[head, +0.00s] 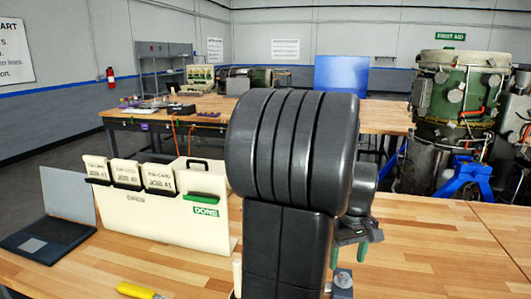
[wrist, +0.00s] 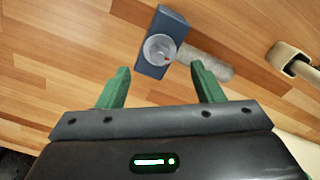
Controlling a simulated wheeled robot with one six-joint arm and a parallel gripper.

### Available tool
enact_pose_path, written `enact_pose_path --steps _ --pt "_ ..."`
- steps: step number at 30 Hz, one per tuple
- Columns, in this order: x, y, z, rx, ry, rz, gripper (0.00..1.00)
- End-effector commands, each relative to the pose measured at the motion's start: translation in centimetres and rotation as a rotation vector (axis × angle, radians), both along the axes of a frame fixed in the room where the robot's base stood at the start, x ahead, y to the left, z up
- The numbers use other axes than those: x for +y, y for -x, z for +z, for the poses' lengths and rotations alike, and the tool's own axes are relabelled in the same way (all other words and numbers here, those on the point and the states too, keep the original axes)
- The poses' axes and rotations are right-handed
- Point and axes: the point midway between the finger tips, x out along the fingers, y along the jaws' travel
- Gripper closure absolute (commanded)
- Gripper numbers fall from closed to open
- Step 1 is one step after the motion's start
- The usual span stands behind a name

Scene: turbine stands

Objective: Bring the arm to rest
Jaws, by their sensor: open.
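My gripper (wrist: 160,88) is open, with its two green fingers apart and nothing between them in the wrist view. In the head view my gripper (head: 352,252) hangs above the wooden table at the right of my large dark arm, which hides part of the scene. A blue-grey block with a round metal piece (wrist: 158,48) lies on the table just beyond the fingertips, apart from them. A grey cylinder (wrist: 205,60) lies beside it.
A cream card holder (head: 165,213) with job cards and a green DONE label stands left of my arm. A laptop (head: 55,230) and a yellow-handled tool (head: 138,290) are on the table. A green turbine (head: 455,95) stands back right. The table's right side (head: 440,245) is clear.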

Motion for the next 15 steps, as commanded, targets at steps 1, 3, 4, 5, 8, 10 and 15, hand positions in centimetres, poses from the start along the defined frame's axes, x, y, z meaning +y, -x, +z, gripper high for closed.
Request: enact_pose_path --steps 1,3,4,5,8,10,15 --pt "0.0 0.0 1.2 0.0 0.0 0.0 0.39" --pt "0.0 0.0 2.0 0.0 0.0 -0.001 0.39" --pt "0.0 0.0 2.4 0.0 0.0 -0.001 0.39" --pt "0.0 0.0 2.7 0.0 0.0 -0.001 0.39" --pt "0.0 0.0 3.1 0.001 -0.001 -0.023 0.39" --pt "0.0 0.0 2.7 0.001 -0.001 -0.084 0.39" --pt "0.0 0.0 2.6 0.001 -0.001 -0.225 0.39"
